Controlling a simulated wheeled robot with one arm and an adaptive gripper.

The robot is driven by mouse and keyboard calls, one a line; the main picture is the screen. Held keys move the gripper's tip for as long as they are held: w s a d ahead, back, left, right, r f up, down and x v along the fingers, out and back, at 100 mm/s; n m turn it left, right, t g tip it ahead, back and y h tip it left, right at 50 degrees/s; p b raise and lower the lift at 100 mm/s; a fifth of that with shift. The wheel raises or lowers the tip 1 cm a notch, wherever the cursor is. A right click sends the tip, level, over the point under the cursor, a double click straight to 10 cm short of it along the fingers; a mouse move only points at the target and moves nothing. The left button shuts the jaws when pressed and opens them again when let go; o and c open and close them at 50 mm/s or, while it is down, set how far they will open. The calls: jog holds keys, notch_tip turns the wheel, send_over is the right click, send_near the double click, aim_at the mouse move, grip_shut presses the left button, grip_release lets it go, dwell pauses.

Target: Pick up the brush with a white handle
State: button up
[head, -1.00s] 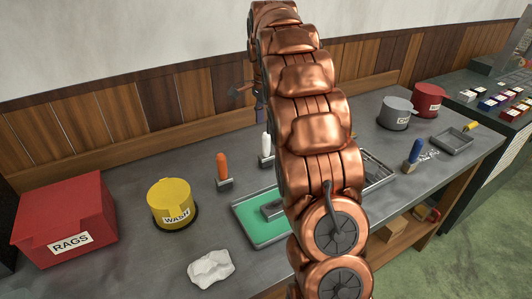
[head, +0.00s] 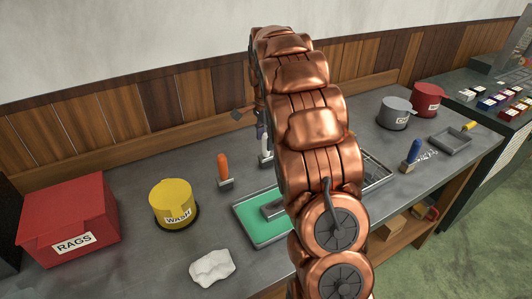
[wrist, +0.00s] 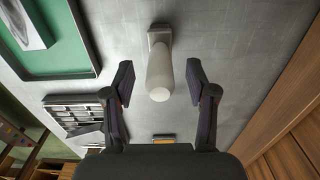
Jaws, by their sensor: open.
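The brush with a white handle (head: 265,146) stands upright on the grey bench behind the green tray in the head view, partly covered by my arm. In the wrist view the white handle (wrist: 160,75) points toward the camera, with its head farther off on the bench. My gripper (wrist: 160,84) is open, one finger on each side of the handle in that picture, with a gap on both sides. In the head view the gripper is mostly hidden behind my arm, with a dark finger showing just above the brush.
An orange-handled brush (head: 223,170) stands left of the white one. The green tray (head: 262,222) lies in front. A yellow WASH pot (head: 172,201), red RAGS box (head: 70,215), white cloth (head: 212,267) and blue-handled brush (head: 412,154) are farther off. A wooden wall panel (head: 140,115) runs behind.

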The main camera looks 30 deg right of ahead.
grip_shut()
jog(key=shift+r, duration=0.1)
dwell(0.4)
jog(key=shift+r+b, duration=0.6)
jog(key=shift+r, duration=1.1)
jog(key=s+a+r+b, duration=0.1)
jog(key=s+a+b, duration=0.2)
jog(key=s, duration=1.2)
jog(key=shift+s+a+r, duration=0.15)
jog(key=shift+s+r, duration=0.1)
jog(key=shift+s, duration=0.1)
